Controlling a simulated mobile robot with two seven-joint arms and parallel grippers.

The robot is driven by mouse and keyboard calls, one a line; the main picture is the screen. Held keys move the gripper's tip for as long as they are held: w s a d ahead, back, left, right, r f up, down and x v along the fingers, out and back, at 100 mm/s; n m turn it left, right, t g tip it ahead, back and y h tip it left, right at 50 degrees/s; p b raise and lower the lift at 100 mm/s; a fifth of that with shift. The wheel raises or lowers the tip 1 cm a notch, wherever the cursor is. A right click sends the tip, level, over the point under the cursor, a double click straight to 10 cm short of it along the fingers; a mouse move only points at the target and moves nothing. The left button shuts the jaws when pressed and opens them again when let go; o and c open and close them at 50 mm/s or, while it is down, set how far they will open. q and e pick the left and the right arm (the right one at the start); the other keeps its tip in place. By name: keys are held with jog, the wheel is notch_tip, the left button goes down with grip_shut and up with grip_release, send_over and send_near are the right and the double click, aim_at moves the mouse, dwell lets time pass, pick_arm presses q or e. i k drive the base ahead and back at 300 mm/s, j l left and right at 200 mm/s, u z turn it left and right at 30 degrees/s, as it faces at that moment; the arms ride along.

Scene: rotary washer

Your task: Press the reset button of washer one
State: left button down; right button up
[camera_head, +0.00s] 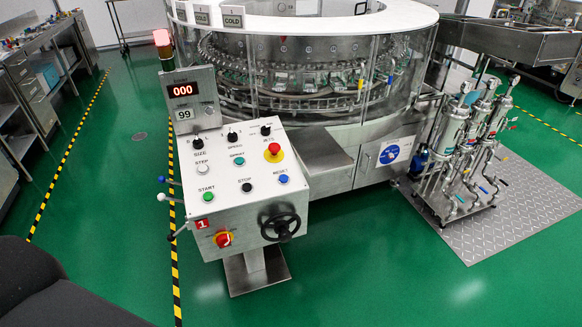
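The rotary washer (300,24) stands at the top centre, with a round white top rim and bottles behind clear panels. Its control panel (260,203) stands in front on a pedestal and carries a red "1" label (204,223). The blue reset button (283,179) is at the right of the lower button row, under the word RESET. The black stop button (247,187) and green start button (208,197) are left of it. Nothing covers the reset button. Neither of my grippers is in view.
A red emergency knob (273,149) sits above the reset button, and a black handwheel (280,225) sits below it on the front face. Filter cylinders (470,130) stand on a metal plate at right. Green floor in front is clear.

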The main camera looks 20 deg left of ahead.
aim_at(283, 178)
jog(key=i+l+u, duration=0.25)
jog(key=i+l, duration=0.55)
jog(key=i, duration=0.05)
